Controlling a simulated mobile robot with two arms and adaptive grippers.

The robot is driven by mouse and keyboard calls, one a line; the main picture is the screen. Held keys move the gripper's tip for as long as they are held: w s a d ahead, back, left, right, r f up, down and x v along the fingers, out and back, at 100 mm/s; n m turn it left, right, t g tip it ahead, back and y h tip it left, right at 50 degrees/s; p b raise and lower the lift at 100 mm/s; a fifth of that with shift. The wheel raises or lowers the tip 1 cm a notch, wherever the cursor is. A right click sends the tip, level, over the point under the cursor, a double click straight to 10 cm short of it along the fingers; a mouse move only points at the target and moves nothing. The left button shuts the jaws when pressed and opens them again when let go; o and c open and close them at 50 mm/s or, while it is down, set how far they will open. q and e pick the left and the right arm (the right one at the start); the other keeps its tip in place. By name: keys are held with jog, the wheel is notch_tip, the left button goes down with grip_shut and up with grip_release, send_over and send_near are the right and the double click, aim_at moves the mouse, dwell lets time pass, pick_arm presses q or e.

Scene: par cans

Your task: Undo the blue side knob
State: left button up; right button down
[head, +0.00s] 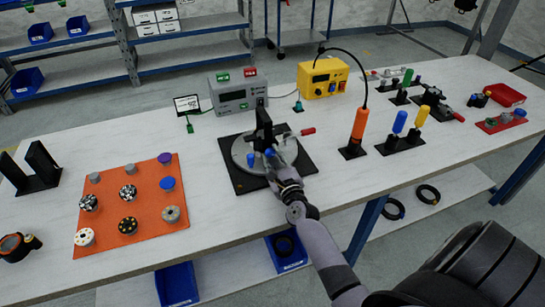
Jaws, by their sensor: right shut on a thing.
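A round grey part with a black upright bracket (264,128) sits on a black square plate (240,182) in the middle of the table. Small blue parts show low on its near side, and the blue side knob (269,153) appears to be among them. My right gripper (271,163) reaches in from the lower right and is shut on the blue side knob. The wrist and fingers hide part of the knob and the near side of the round part. My left gripper is not in view.
A red-handled clamp (301,132) sticks out right of the round part. An orange mat (105,204) with several knobs lies left. An orange screwdriver (358,128) and blue and yellow handles (399,122) stand right. A grey meter box (236,92) and yellow box (322,78) stand behind.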

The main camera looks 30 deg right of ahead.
jog(key=shift+n, duration=1.5)
jog(key=c, duration=1.3)
grip_release()
jog(key=shift+s+a+f, duration=0.1)
jog(key=shift+s+f, duration=0.05)
jog(key=shift+s+a+f, duration=0.1)
jog(key=shift+s, duration=0.2)
jog(key=v, duration=0.6)
jog(key=shift+s+r, duration=0.35)
jog(key=shift+s, duration=0.25)
